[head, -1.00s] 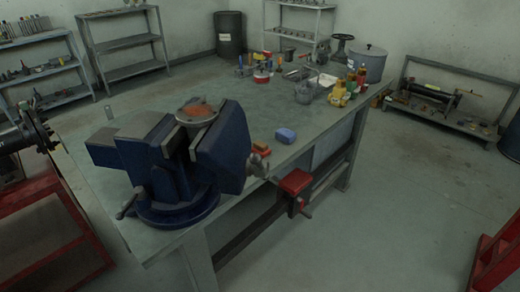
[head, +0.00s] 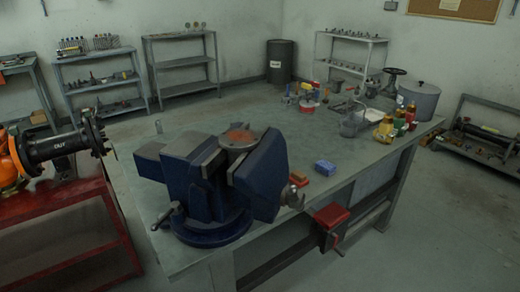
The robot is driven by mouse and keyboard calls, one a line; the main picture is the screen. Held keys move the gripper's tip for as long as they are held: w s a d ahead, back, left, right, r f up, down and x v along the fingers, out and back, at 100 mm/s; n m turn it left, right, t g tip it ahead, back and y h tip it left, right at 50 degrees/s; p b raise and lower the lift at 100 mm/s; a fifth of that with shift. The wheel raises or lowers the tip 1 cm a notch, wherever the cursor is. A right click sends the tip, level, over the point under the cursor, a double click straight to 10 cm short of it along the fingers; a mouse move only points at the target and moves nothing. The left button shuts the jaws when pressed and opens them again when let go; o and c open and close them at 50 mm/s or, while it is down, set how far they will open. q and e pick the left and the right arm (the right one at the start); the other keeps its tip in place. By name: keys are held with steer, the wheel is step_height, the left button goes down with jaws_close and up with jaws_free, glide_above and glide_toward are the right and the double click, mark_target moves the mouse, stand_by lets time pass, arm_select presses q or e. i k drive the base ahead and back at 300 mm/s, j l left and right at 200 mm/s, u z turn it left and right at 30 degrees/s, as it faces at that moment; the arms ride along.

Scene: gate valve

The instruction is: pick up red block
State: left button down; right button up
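A small red-brown block (head: 298,177) lies on the workbench (head: 215,105) just right of the big blue vise (head: 215,185). The vise's jaw and screw end hide part of the bench around it. A blue block (head: 325,167) lies close by on its right. A larger red box-like part (head: 332,215) sits at the bench's front edge, below the top. Neither of my grippers is in view.
The vise holds a round metal part (head: 240,138) with a rusty top. A red stand (head: 70,235) with a black-and-orange pipe fitting is at left. The middle of the bench is clear.

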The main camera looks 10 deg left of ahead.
mark_target(297, 178)
steer(key=i+l+u, duration=0.25)
steer(key=i+l, duration=0.15)
steer(key=l, duration=0.15)
steer(key=i+l+u, duration=0.25)
steer(key=l, duration=0.4)
steer(key=i+l+u, duration=0.1)
steer(key=i+l, duration=0.15)
steer(key=i+l+u, duration=0.1)
steer(key=l, duration=0.35)
steer(key=i+l+u, duration=0.15)
steer(key=l, duration=0.2)
